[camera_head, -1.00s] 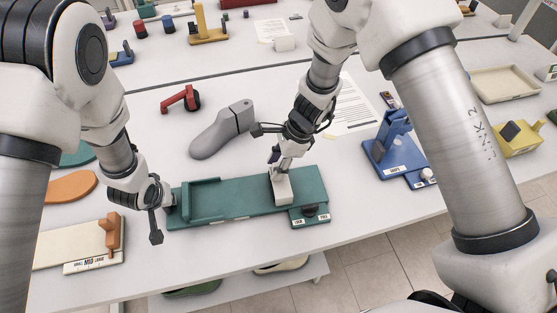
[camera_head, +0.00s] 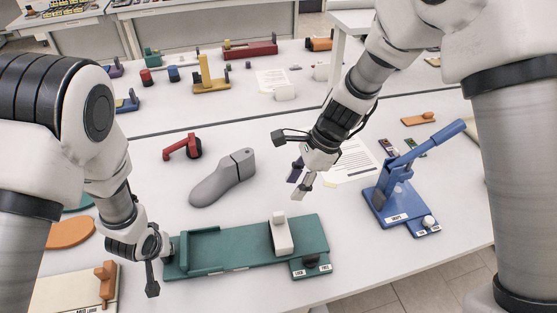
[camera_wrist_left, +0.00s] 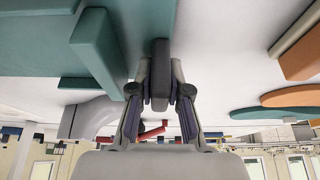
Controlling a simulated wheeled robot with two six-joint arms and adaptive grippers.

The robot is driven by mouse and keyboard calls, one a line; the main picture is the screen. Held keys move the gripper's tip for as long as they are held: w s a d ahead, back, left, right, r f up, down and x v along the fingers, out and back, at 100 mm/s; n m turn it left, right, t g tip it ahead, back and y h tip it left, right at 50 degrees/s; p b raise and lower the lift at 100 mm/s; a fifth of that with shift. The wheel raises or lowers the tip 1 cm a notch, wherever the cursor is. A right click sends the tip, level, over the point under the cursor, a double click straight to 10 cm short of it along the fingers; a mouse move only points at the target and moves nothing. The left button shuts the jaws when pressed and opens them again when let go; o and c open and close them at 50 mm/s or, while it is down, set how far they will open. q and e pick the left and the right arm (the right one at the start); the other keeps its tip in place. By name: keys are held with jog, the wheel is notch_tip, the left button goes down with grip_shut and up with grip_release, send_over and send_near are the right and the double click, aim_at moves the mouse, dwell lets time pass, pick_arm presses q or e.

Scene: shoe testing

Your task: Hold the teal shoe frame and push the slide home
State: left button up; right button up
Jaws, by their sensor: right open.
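The teal shoe frame (camera_head: 240,257) lies lengthwise on the near white table, with a raised teal stop at its left part. The off-white slide (camera_head: 281,236) stands upright on its right part, beside a small plate with a dark knob (camera_head: 311,262). My left gripper (camera_head: 167,244) is at the frame's left end. In the left wrist view its fingers (camera_wrist_left: 160,80) close around a dark tab at the frame's end. My right gripper (camera_head: 302,185) is open and empty, above and behind the slide, clear of it.
A grey shoe last (camera_head: 222,180) and a red lever tool (camera_head: 183,148) lie behind the frame. A blue lever press (camera_head: 400,200) stands to the right. A cream board with an orange block (camera_head: 106,280) is at the near left. The table's front edge is close to the frame.

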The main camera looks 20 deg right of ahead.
pick_arm(q)
jog(key=o, duration=0.5)
